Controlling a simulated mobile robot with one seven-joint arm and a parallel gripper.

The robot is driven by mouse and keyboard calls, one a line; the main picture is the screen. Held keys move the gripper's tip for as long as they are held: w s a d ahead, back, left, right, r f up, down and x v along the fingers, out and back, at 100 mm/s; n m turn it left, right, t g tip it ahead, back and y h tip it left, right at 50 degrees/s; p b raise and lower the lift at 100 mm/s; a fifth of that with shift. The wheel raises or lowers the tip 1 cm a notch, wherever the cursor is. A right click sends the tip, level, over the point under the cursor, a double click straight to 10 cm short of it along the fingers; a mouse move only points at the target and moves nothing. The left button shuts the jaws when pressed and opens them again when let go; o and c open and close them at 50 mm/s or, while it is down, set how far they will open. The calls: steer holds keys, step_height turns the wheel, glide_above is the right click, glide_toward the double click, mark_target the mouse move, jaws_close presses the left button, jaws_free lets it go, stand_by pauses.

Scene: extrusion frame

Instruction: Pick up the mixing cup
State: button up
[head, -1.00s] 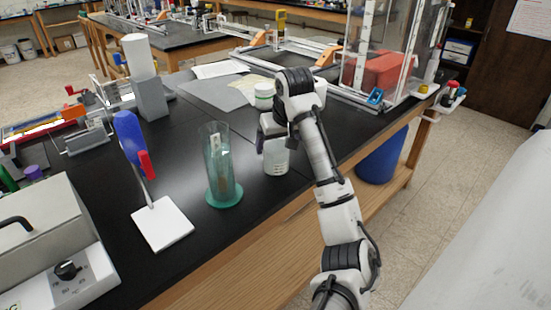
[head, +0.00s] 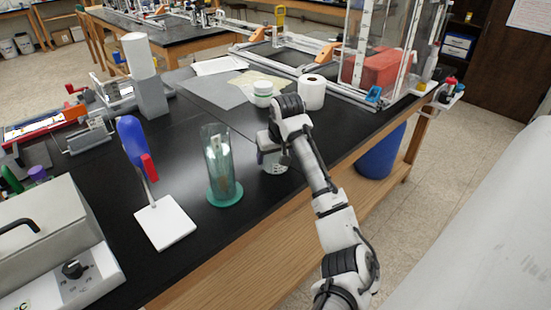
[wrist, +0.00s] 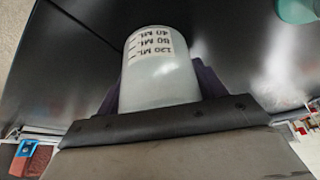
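The mixing cup is a whitish, translucent cup with printed mL marks. In the head view the cup (head: 275,167) stands on the black bench top, right of the clear cylinder with the green base, its upper part hidden by my gripper (head: 268,158). In the wrist view the cup (wrist: 160,75) is in the middle, between the two dark purple fingers of my gripper (wrist: 160,90). One finger shows at each side of the cup. The fingers look spread around it; whether they touch it is hard to see.
The clear cylinder (head: 219,165) stands close on the left. A white-lidded jar (head: 263,93) and a paper roll (head: 311,92) stand behind my arm. A white-based stand with a blue top (head: 163,222) is farther left. The bench's front edge (head: 255,213) is near.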

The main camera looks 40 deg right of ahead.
steer(key=c, duration=0.6)
steer(key=shift+r, duration=0.25)
